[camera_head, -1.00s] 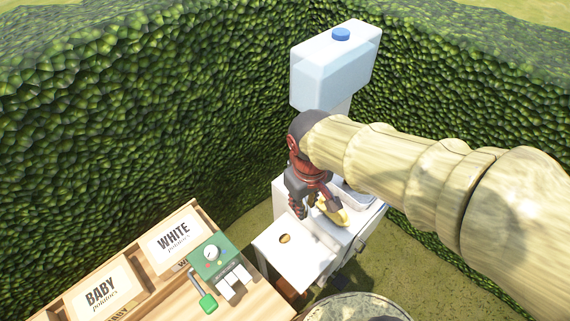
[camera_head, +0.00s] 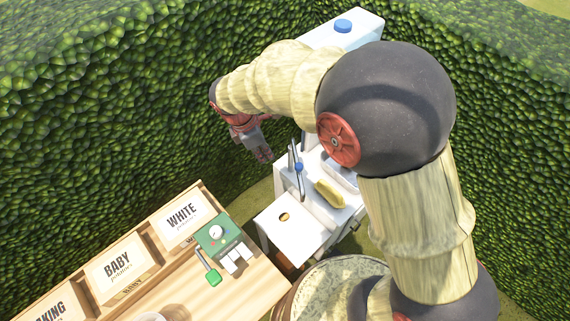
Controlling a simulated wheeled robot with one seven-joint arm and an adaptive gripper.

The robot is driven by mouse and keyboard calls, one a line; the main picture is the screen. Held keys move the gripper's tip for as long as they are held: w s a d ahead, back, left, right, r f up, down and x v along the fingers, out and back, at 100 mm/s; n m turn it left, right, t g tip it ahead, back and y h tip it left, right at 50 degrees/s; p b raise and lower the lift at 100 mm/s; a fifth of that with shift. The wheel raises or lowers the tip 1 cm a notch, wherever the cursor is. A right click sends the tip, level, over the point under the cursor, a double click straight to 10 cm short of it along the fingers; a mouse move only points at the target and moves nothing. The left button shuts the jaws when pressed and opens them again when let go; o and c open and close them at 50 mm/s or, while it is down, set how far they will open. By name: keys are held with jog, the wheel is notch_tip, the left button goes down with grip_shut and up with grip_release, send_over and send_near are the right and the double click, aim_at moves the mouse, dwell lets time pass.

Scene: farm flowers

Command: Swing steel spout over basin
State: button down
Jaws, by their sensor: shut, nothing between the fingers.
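The steel spout (camera_head: 301,183) shows as thin grey bars with a small blue part, standing on the left part of the white washstand (camera_head: 318,215). The basin (camera_head: 341,173) is a grey recess to its right, partly hidden by my arm. The spout appears to lie left of the basin, not above it; its exact direction is hard to tell. My gripper (camera_head: 264,154) is shut and empty. It hangs to the left of the spout, apart from it in the picture, with the hedge behind it.
A yellow object (camera_head: 330,193) lies on the washstand by the basin. A white tank with a blue cap (camera_head: 343,26) stands behind my arm. A white board with a hole (camera_head: 291,225) juts out front left. A wooden potato stand (camera_head: 232,291) and a barrel (camera_head: 322,287) are nearer. Hedges enclose the back.

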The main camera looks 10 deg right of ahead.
aim_at(297, 166)
dwell(0.3)
jog(key=w+d+f, duration=0.1)
jog(key=d+f, duration=0.5)
jog(key=f, duration=0.3)
jog(key=shift+d+f, duration=0.15)
jog(key=shift+f, duration=0.25)
